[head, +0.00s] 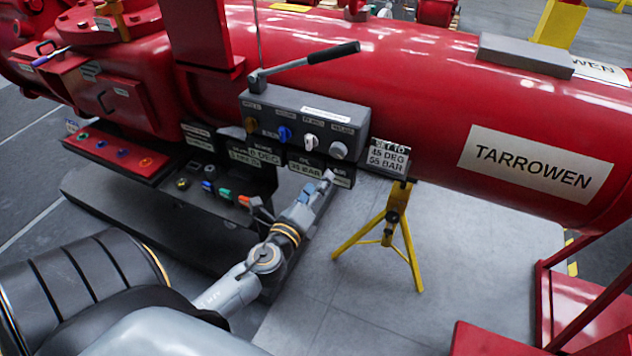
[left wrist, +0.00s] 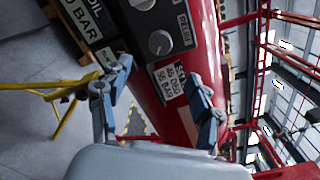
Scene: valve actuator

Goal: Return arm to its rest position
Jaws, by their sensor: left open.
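My left arm comes in from the lower left in the head view and reaches toward the red valve actuator (head: 330,60). My left gripper (head: 321,188) is just below the grey control box (head: 305,125), near the label plates. In the left wrist view the fingers of my left gripper (left wrist: 160,100) are spread apart with nothing between them. Beyond them are a round knob (left wrist: 160,42) and the white set-point sign (left wrist: 172,80). The same sign (head: 389,158) hangs right of the box in the head view. My right gripper is not in view.
A lever with a black handle (head: 333,53) sits on the box. A lower panel with coloured knobs (head: 215,190) is left of my left forearm. A yellow stand (head: 391,235) is to the right of my gripper. Grey floor (head: 470,260) is clear beyond the stand.

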